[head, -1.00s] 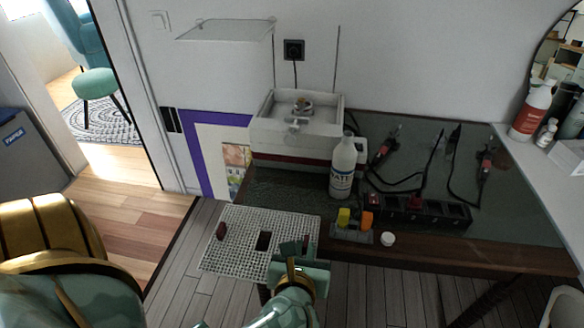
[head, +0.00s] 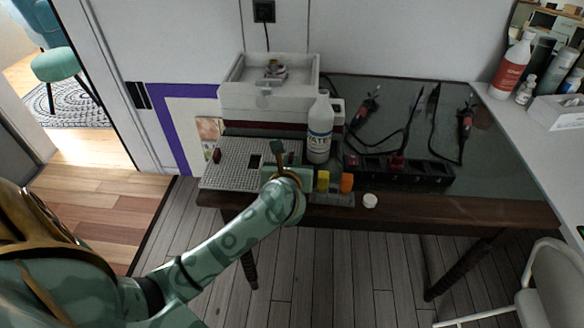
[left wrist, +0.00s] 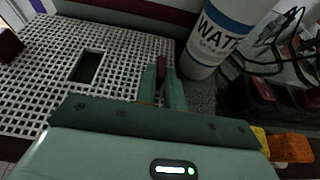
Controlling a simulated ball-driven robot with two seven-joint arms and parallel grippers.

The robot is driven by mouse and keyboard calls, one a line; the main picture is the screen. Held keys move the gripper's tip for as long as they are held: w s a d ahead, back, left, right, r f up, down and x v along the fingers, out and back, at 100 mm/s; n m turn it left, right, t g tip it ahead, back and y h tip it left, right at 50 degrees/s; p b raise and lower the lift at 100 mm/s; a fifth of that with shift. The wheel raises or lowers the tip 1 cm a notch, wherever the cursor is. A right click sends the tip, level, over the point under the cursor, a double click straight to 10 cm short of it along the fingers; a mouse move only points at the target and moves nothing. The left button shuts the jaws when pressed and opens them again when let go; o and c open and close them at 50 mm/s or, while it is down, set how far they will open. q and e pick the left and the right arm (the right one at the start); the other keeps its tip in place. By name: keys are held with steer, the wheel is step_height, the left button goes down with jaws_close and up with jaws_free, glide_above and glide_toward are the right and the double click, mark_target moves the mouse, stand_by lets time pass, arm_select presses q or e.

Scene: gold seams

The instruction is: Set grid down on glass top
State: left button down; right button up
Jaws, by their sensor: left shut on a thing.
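The grid (head: 230,174) is a pale perforated plate with a dark rectangular slot and a dark red grip at each side. It lies level over the left front part of the dark glass top (head: 503,165) of the table. My left gripper (head: 287,156) is shut on the grid's right grip. The left wrist view shows the fingers (left wrist: 163,78) around this grip and the grid (left wrist: 120,62) stretching left. I cannot tell whether the grid's underside touches the glass. My right gripper is out of view.
A white box unit (head: 266,100) stands just behind the grid. A white water bottle (head: 319,130) stands close to its right.

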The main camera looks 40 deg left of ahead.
arm_select(q)
steer(key=shift+f, duration=0.7)
steer(key=shift+r, duration=0.2)
steer(key=c, duration=1.5)
jaws_free()
steer(key=shift+f, duration=0.1)
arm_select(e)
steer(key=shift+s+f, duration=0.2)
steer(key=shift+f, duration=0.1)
